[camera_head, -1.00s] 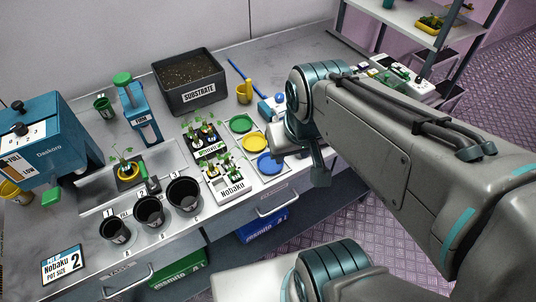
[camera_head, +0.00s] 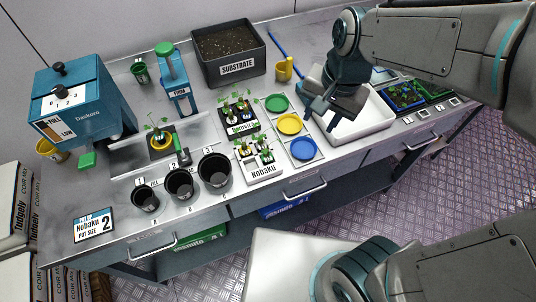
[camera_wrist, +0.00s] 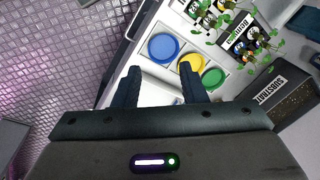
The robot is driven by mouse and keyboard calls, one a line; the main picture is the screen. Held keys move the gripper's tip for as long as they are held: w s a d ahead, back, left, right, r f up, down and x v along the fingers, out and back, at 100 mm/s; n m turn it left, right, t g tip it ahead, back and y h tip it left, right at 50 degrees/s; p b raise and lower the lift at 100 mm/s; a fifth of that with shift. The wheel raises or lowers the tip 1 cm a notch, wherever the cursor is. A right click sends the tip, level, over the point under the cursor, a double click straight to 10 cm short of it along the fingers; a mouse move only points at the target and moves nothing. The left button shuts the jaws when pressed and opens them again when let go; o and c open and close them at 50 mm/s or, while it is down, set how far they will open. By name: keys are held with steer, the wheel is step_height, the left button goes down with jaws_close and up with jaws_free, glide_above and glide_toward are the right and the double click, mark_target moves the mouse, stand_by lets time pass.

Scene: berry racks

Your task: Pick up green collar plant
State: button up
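My gripper (camera_head: 321,116) is open and empty above the left part of a white basin, just right of the coloured discs. In the wrist view its two dark fingers (camera_wrist: 160,86) stand apart. Small plants stand in an upper labelled tray (camera_head: 242,128) and in the Nobaku tray (camera_head: 264,172), left of my gripper. Both trays also show at the top of the wrist view.
Green (camera_head: 277,103), yellow (camera_head: 290,124) and blue (camera_head: 303,149) discs lie between the trays and the white basin (camera_head: 372,132). Black pots (camera_head: 180,184) stand at the front. A substrate bin (camera_head: 228,55) is behind. A blue seedling tray (camera_head: 404,96) is at the right.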

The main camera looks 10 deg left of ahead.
steer(key=w+a+f+m+g+h, duration=0.1)
steer(key=a+f+m+h, duration=0.15)
steer(key=a, duration=0.95)
steer(key=m, duration=0.1)
glide_above(266, 150)
steer(key=shift+y, duration=0.45)
steer(key=f, duration=0.8)
steer(key=shift+s+a+f, duration=0.2)
steer(key=shift+s+f, duration=0.05)
steer(key=shift+f, duration=0.15)
steer(key=shift+w+d+f, duration=0.1)
steer(key=shift+w+f, duration=0.05)
steer(key=shift+f, duration=1.2)
steer(key=shift+w+d+f, duration=0.1)
steer(key=shift+f, duration=1.25)
jaws_close()
